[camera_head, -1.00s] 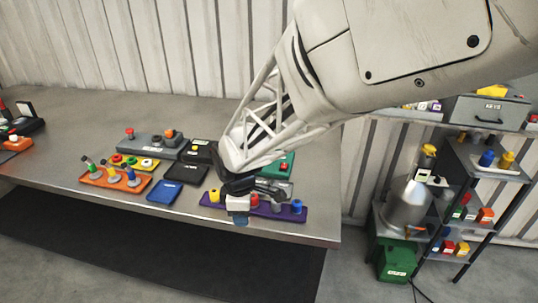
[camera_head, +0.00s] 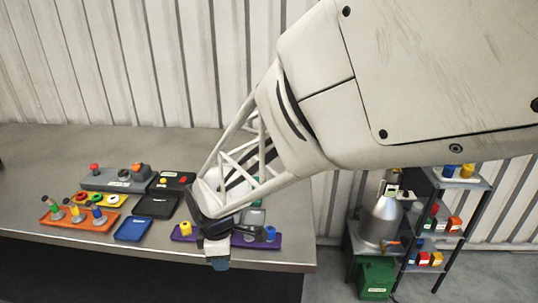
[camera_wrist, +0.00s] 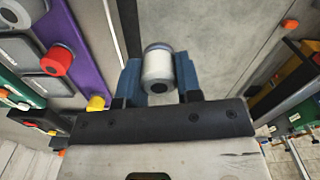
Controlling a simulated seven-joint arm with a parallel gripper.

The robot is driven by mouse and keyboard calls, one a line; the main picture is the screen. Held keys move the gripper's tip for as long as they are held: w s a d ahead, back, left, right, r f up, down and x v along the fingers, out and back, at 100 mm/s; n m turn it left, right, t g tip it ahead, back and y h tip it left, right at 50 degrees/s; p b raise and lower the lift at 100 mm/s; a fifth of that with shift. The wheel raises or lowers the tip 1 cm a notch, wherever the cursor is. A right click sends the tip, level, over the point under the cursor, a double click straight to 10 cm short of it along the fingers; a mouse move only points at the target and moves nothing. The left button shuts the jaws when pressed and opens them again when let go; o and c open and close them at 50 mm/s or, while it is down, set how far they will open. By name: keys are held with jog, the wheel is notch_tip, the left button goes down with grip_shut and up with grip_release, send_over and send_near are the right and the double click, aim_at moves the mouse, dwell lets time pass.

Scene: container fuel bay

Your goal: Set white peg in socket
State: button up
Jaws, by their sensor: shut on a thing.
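My gripper (camera_head: 218,262) is in front of the purple rack (camera_head: 262,242) near the table's front edge in the head view. In the wrist view my gripper (camera_wrist: 159,76) has its two blue fingers shut on the white peg (camera_wrist: 158,69), a pale cylinder with a dark hole in its near end and a grey-blue far end. The peg is apart from the purple rack (camera_wrist: 88,52), which lies to its left there. I cannot make out the peg in the head view. I cannot identify an empty socket; my gripper and arm cover part of the rack.
The rack carries a yellow piece (camera_head: 186,228), a blue one (camera_head: 270,233) and a red one (camera_wrist: 57,60). A blue tray (camera_head: 133,229), a black tray (camera_head: 155,206) and an orange rack (camera_head: 80,220) with tilted pegs lie left. A shelf (camera_head: 440,240) stands right.

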jog(key=shift+n, duration=0.4)
jog(key=w+a+r, duration=0.1)
jog(key=w+a, duration=0.3)
jog(key=w, duration=0.9)
jog(key=w+a+r, duration=0.1)
jog(key=w+a, duration=0.4)
jog(key=w, duration=0.8)
jog(key=w+a+r, duration=0.1)
jog(key=w+a, duration=0.4)
jog(key=w, duration=0.8)
jog(key=shift+w+r, duration=0.2)
jog(key=shift+w, duration=0.05)
jog(key=shift+f, duration=0.15)
jog(key=shift+f, duration=2.1)
jog(key=shift+f, duration=0.8)
